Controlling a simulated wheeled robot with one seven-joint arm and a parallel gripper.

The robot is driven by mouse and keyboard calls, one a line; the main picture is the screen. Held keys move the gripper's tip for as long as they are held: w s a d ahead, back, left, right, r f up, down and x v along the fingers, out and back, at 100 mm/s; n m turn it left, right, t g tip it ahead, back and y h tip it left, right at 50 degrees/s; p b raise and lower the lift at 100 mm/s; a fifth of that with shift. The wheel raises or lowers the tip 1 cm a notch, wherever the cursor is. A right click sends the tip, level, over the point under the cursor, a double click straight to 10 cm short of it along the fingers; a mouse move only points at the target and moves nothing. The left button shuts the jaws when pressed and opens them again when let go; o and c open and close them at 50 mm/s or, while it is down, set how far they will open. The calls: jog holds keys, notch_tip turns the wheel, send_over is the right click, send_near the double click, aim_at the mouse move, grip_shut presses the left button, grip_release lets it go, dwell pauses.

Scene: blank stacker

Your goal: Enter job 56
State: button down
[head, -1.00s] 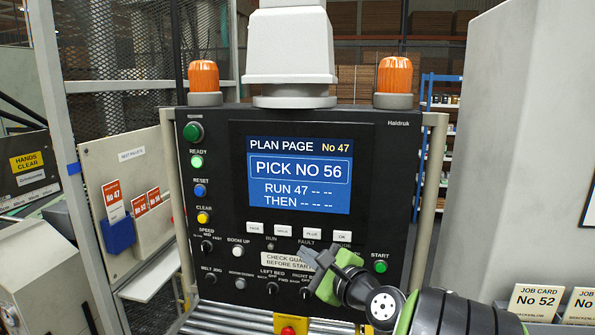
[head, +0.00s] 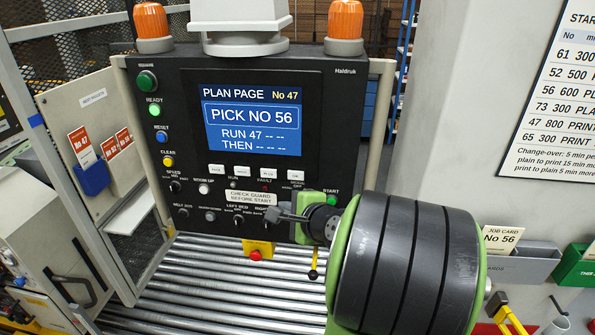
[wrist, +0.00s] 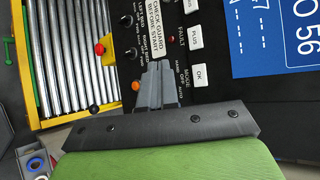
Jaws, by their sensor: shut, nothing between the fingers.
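The control panel (head: 150,120) has a lit screen (head: 252,120) reading PLAN PAGE No 47, PICK NO 56, RUN 47 and THEN, with dashes after. Below it sits a row of white keys: one at the left, MINUS, the PLUS key (head: 268,173) and the OK key (head: 296,175). PLUS (wrist: 194,37) and OK (wrist: 199,74) are readable in the wrist view. My gripper (head: 278,215) is shut and empty, in front of the panel below the keys. In the wrist view its fingertips (wrist: 157,66) lie left of OK; whether they touch the panel cannot be told.
The green START button (head: 331,200) is close to my gripper. A roller bed (head: 200,290) with a red button (head: 255,255) lies below. A job card No 56 (head: 501,240) and a wall chart (head: 560,90) are at right.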

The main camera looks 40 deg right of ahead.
aim_at(288, 179)
jog(key=w+d, duration=0.1)
jog(key=d, duration=0.1)
jog(key=w+d+p, duration=0.1)
jog(key=w+d, duration=0.1)
jog(key=w+d+p, duration=0.1)
jog(key=w+d, duration=0.1)
jog(key=d, duration=0.1)
jog(key=shift+d, duration=0.1)
jog(key=shift+w+d, duration=0.1)
dwell(2.0)
jog(key=shift+w+d+p, duration=0.2)
jog(key=shift+d+p, duration=0.05)
jog(key=shift+p, duration=0.1)
jog(key=shift+w+d, duration=0.2)
jog(key=shift+d, duration=0.05)
dwell(0.7)
jog(key=shift+s+a, duration=0.5)
jog(key=shift+a, duration=0.1)
